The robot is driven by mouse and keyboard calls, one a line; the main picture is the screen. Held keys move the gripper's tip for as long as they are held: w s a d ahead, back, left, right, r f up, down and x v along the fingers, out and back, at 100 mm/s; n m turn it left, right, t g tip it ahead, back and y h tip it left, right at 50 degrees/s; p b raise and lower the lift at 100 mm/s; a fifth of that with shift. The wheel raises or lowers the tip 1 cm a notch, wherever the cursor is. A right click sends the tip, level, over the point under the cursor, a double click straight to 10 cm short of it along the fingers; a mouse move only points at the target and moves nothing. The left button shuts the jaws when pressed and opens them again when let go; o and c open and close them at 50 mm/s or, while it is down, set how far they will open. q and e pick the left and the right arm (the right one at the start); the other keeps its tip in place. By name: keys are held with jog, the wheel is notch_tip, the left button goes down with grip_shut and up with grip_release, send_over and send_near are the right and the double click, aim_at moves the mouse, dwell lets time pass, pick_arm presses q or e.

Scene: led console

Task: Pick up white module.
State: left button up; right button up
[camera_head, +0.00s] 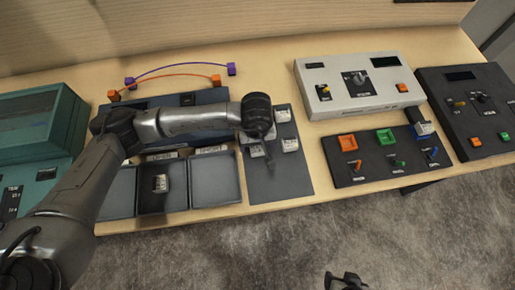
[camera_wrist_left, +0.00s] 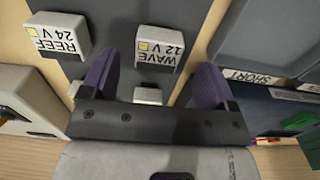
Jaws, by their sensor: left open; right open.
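A white module (camera_head: 257,151) marked WAVE 12 V lies on a dark mat (camera_head: 275,183); it also shows in the left wrist view (camera_wrist_left: 158,48). A second white module (camera_head: 290,145), marked REEF 24 V in the left wrist view (camera_wrist_left: 57,34), lies beside it. Another white module (camera_head: 283,115) lies farther back, and one more is partly hidden under my gripper. My left gripper (camera_wrist_left: 157,68) is open above the mat, its fingers on either side of the WAVE module's near edge, apart from it. My right gripper (camera_head: 345,281) is at the bottom of the head view, away from the table.
A black switch panel (camera_head: 385,167) and a light console (camera_head: 357,85) stand to the right. A teal case (camera_head: 38,122) is at the far left. Purple and orange cables (camera_head: 180,66) lie behind.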

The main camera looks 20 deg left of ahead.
aim_at(257, 147)
pick_arm(q)
jog(key=shift+w+f, duration=0.1)
jog(key=shift+f, duration=2.5)
jog(key=shift+c, duration=0.3)
jog(key=c, duration=1)
jog(key=shift+o, duration=0.2)
jog(key=shift+r, duration=0.15)
